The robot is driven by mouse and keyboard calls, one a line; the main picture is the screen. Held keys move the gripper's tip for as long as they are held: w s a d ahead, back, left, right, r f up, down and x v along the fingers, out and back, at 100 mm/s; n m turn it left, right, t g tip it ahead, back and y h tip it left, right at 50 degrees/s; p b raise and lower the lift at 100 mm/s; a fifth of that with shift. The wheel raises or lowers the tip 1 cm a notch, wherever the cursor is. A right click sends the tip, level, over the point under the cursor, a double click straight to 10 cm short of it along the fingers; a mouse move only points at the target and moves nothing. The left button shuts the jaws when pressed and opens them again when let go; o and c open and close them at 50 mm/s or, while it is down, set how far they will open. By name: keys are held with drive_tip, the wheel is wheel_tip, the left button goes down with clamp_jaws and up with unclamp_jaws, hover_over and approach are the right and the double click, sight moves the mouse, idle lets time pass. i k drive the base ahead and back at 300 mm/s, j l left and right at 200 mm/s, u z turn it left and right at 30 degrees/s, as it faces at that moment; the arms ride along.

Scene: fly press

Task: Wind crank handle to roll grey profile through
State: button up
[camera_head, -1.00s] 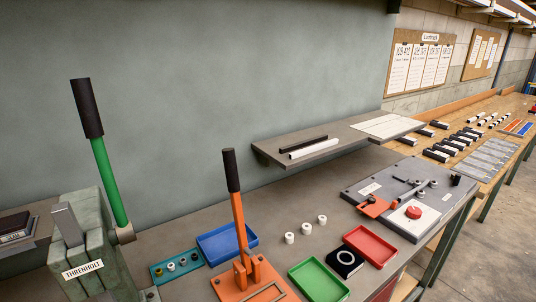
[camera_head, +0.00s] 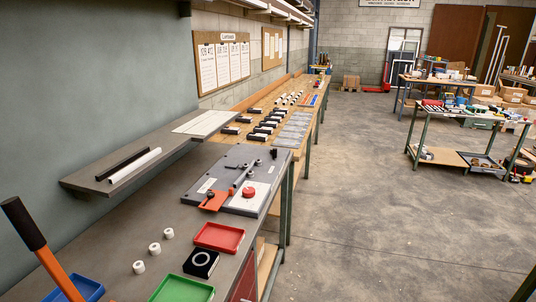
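A flat grey machine plate (camera_head: 225,165) lies on the bench at centre-left. A grey bar (camera_head: 242,175) lies slantwise across it among small round dark parts; it looks like the grey profile. A small black upright knob (camera_head: 273,154) stands at the plate's far right corner; I cannot tell whether it is the crank handle. A red round knob (camera_head: 249,192) sits on a white panel at the plate's near right. An orange-red piece (camera_head: 214,200) sits at the near edge. My gripper is not in view.
A wall shelf (camera_head: 100,180) with a black and a white bar overhangs the bench at left. Red (camera_head: 219,237) and green (camera_head: 184,289) trays, a black block (camera_head: 201,263) and white rollers lie nearer. An orange lever with black grip (camera_head: 22,222) rises at left. Open concrete floor (camera_head: 380,220) lies right.

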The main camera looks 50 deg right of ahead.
sight(274, 151)
drive_tip(key=z, duration=0.9)
